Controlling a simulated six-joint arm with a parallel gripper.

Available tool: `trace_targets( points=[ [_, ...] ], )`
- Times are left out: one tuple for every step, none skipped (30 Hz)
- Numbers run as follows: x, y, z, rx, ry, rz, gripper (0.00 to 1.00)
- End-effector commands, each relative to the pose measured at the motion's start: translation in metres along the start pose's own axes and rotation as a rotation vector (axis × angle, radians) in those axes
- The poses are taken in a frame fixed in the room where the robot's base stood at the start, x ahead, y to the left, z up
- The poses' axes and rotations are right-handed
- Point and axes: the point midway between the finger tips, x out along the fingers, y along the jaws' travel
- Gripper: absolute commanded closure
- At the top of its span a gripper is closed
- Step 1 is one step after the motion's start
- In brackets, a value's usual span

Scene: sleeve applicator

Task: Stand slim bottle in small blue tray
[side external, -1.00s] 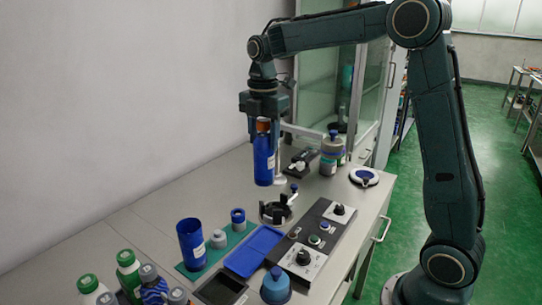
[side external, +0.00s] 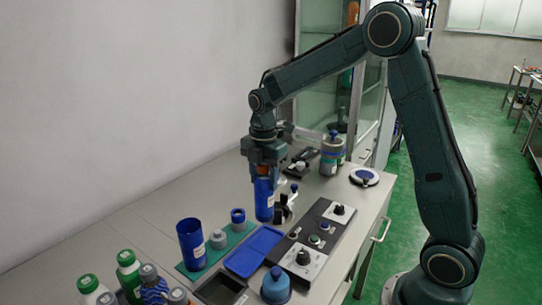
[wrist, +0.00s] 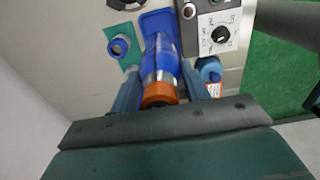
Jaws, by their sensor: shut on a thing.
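The slim blue bottle (side external: 264,201) with an orange cap hangs upright in my gripper (side external: 264,174), which is shut on its upper part. In the wrist view, the bottle (wrist: 162,58) runs away from my gripper (wrist: 160,92), with the orange cap (wrist: 158,96) between the fingers. The small blue tray (side external: 252,252) lies flat on the bench. The bottle's base appears near the tray's far end in the side view; its exact height above the bench cannot be told. The tray (wrist: 158,22) shows partly behind the bottle in the wrist view.
A green mat with a blue cup (side external: 191,243) and small jars lies left of the tray. A control panel (side external: 318,236) is on its right, a black tray (side external: 221,289) in front. A black holder (side external: 286,207) stands just behind the bottle. Several bottles crowd the near left.

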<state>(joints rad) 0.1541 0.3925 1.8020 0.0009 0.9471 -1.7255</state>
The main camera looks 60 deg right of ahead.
Motion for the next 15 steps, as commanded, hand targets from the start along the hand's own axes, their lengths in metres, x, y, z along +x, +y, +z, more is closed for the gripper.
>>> trace_targets(
  points=[
    [0.011,-0.001,0.0,0.0,0.001,-0.004,1.0],
    [0.016,-0.001,0.0,0.0,0.001,-0.004,1.0],
    [0.022,0.0,0.0,0.0,0.0,-0.003,1.0],
    [0.026,0.0,0.0,0.0,0.0,-0.002,1.0],
    [0.031,0.0,0.0,0.0,0.0,-0.002,1.0],
    [0.035,-0.001,0.0,0.0,0.0,-0.002,1.0],
    [0.038,0.0,0.0,0.0,0.0,-0.001,1.0],
    [0.04,0.0,0.0,0.0,0.0,0.0,1.0],
    [0.043,0.0,0.0,0.0,0.0,0.0,1.0],
    [0.044,0.0,0.0,0.0,0.0,0.001,1.0],
    [0.045,0.0,0.0,0.0,0.0,0.001,1.0],
    [0.045,0.001,0.0,0.0,0.0,0.002,1.0],
    [0.046,0.001,0.0,0.0,0.0,0.002,1.0],
    [0.046,0.001,0.0,0.0,0.0,0.002,1.0],
    [0.046,0.001,0.0,0.0,0.0,0.002,1.0]
  ],
)
